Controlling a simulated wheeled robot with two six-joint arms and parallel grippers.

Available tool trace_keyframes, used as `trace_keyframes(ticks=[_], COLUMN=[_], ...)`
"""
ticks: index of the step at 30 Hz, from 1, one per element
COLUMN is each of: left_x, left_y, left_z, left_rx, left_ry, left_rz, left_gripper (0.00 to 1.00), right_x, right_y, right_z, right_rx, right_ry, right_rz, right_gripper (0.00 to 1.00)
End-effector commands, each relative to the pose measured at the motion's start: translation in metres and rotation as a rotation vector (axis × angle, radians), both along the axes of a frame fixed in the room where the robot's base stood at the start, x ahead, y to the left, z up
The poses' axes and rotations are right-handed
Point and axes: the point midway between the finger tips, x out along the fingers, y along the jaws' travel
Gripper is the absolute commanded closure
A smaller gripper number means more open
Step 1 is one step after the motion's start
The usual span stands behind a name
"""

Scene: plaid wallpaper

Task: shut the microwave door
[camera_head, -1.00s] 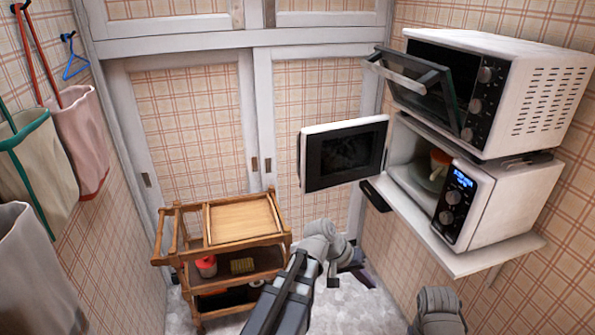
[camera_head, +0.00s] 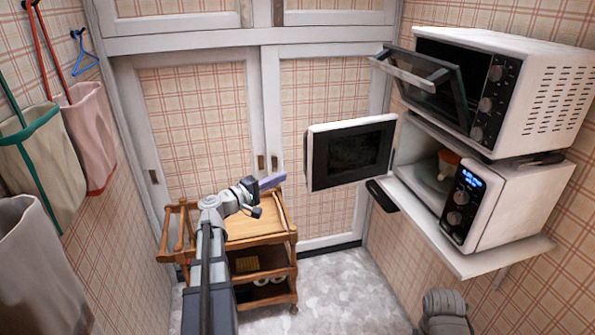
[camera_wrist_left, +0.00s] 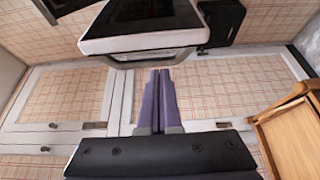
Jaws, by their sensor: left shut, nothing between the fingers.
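The white microwave (camera_head: 510,205) sits on a wall shelf at the right. Its door (camera_head: 350,153), white-framed with a dark window, stands wide open to the left. An orange-and-white item (camera_head: 448,161) is inside the cavity. My left gripper (camera_head: 272,181) is shut and empty, to the left of the door and lower in the picture, apart from it. In the left wrist view its purple fingers (camera_wrist_left: 158,100) point toward the door's edge and handle (camera_wrist_left: 150,57), with the door (camera_wrist_left: 145,22) at the top. My right gripper is out of view.
A toaster oven (camera_head: 550,95) with its door tilted open stands above the microwave. A wooden cart (camera_head: 262,226) is below my left gripper. Bags (camera_head: 85,140) hang on the left wall. The floor (camera_head: 345,290) right of the cart is clear.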

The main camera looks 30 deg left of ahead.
Motion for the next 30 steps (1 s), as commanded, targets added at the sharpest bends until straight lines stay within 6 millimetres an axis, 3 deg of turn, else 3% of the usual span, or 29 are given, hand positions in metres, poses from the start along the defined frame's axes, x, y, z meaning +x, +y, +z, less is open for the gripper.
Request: trace_keyframes(ticks=[16,21,30], left_x=[0.08,0.091,0.093], left_y=[-0.027,-0.031,-0.032], left_z=[0.0,0.0,0.0], left_rx=[0.002,0.002,0.002], left_ry=[0.002,0.002,0.002], left_rz=[-0.004,-0.003,-0.002], left_gripper=[1.0,1.0,1.0], right_x=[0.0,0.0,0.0], right_y=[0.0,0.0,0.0], right_z=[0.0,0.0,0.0], right_rx=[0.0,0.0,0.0], right_ry=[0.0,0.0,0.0], right_rz=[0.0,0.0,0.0], right_gripper=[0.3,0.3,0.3])
